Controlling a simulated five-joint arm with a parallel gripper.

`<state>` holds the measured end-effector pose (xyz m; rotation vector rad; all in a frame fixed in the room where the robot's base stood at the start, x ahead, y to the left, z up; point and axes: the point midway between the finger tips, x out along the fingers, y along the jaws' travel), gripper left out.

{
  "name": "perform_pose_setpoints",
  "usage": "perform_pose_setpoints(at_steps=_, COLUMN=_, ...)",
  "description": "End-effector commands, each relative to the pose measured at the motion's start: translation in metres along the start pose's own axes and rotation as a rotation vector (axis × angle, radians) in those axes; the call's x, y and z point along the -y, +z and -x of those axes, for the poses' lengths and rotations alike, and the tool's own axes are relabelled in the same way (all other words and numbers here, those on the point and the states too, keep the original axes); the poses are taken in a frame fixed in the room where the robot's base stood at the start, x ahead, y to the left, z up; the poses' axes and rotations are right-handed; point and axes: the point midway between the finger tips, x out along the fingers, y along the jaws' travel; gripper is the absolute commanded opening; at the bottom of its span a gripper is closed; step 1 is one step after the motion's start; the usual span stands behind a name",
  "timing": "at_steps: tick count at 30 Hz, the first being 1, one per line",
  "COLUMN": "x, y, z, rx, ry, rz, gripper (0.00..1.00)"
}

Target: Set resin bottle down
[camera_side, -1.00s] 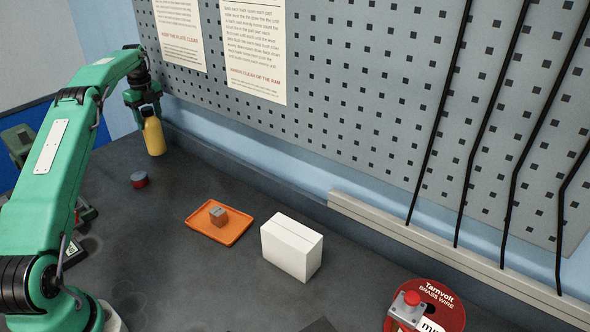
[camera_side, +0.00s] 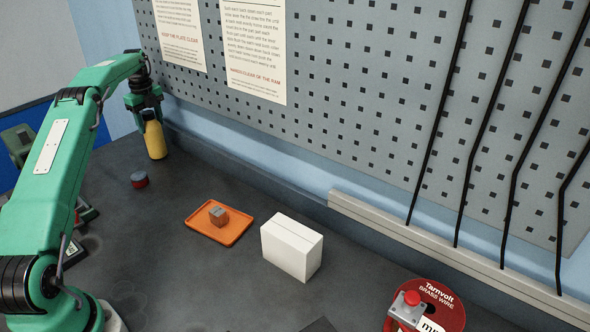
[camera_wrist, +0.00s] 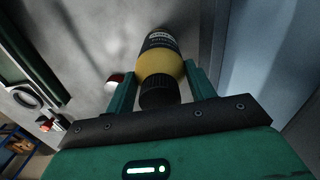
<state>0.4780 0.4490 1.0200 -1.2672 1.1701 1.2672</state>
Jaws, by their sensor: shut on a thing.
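The resin bottle (camera_side: 155,142) is yellow and upright in the side view, at the far left end of the bench near the pegboard wall. My gripper (camera_side: 149,112) is above it, shut on its upper part. In the wrist view the bottle (camera_wrist: 160,62) shows a black cap and a dark label, with a green finger on each side of it at my gripper (camera_wrist: 161,85). The bottle's base is at or very close to the bench top; I cannot tell whether it touches.
A red and grey round piece (camera_side: 139,179) stands near the bottle. A white box (camera_side: 292,247) and a red wire spool (camera_side: 440,304) stand further right.

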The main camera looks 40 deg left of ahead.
Motion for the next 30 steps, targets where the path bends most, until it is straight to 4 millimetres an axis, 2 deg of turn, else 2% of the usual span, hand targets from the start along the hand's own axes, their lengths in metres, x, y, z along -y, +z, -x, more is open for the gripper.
perform_pose_setpoints(at_steps=21, x=0.0003, y=0.0003, z=-0.0080, rx=0.002, ry=-0.002, rz=0.000, gripper=0.00)
perform_pose_setpoints(at_steps=22, x=0.0004, y=0.0003, z=-0.0079, rx=0.002, ry=-0.002, rz=0.000, gripper=0.58)
perform_pose_setpoints(at_steps=25, x=0.0003, y=0.0003, z=-0.0080, rx=0.002, ry=-0.002, rz=0.000, gripper=0.78)
perform_pose_setpoints(at_steps=30, x=0.0002, y=0.0001, z=-0.0088, rx=0.001, ry=-0.001, rz=0.000, gripper=0.80)
